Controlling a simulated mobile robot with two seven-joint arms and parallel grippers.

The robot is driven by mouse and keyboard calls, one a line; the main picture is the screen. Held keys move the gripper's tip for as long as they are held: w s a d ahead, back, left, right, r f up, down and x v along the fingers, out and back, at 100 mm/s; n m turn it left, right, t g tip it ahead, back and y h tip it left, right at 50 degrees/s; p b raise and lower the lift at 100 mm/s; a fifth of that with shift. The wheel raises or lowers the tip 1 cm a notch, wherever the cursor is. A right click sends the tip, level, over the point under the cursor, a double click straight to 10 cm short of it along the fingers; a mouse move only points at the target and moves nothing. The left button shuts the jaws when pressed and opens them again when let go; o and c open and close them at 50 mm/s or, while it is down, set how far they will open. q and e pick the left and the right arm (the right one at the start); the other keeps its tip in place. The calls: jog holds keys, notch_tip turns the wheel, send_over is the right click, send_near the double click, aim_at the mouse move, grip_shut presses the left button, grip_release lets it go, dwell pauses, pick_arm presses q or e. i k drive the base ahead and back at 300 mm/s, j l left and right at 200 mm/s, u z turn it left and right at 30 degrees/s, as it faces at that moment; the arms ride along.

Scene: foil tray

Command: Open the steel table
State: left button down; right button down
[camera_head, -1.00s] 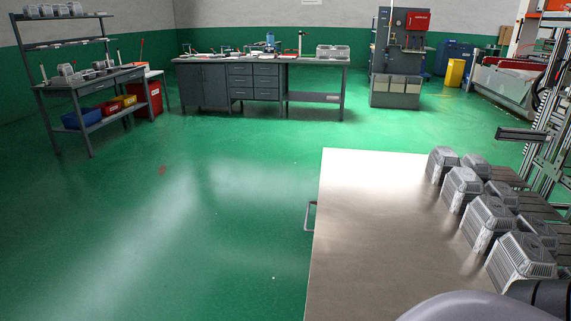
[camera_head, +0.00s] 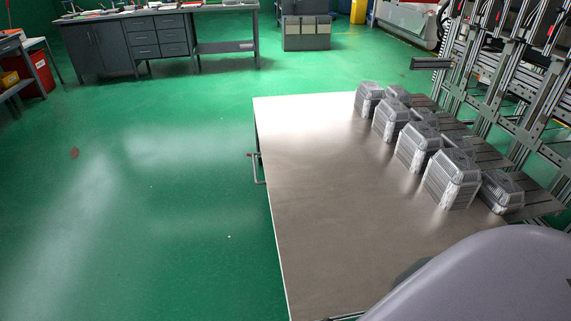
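The steel table (camera_head: 330,215) has a flat, bare brushed-metal top and fills the middle and lower right of the head view. A small grey bar handle (camera_head: 256,168) sticks out from its left edge. The drawer or door front on that side is mostly hidden by the angle. Neither of my grippers is in view. A smooth grey part of my own body covers the bottom right corner and hides the near part of the table.
Stacks of foil trays (camera_head: 417,146) stand along the table's right side, beside metal profile frames (camera_head: 500,75). Green floor (camera_head: 150,220) lies free to the left. A grey workbench (camera_head: 160,38) stands at the back, and a red bin (camera_head: 38,72) at far left.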

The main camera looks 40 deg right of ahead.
aim_at(349, 217)
jog(key=i+j+z, duration=0.1)
jog(key=j+z, duration=0.35)
jog(key=i+j+z, duration=0.1)
jog(key=j+z, duration=0.75)
jog(key=z, duration=0.35)
jog(key=i+j+z, duration=0.15)
jog(key=z, duration=0.3)
jog(key=i+j+z, duration=0.1)
jog(key=j+z, duration=0.2)
jog(key=z, duration=0.15)
jog(key=i+j+z, duration=0.2)
jog(key=j, duration=0.3)
jog(key=j+z, duration=0.2)
jog(key=j, duration=0.25)
jog(key=i+j+z, duration=0.2)
jog(key=j, duration=1.9)
jog(key=i+z, duration=0.05)
jog(key=i, duration=0.05)
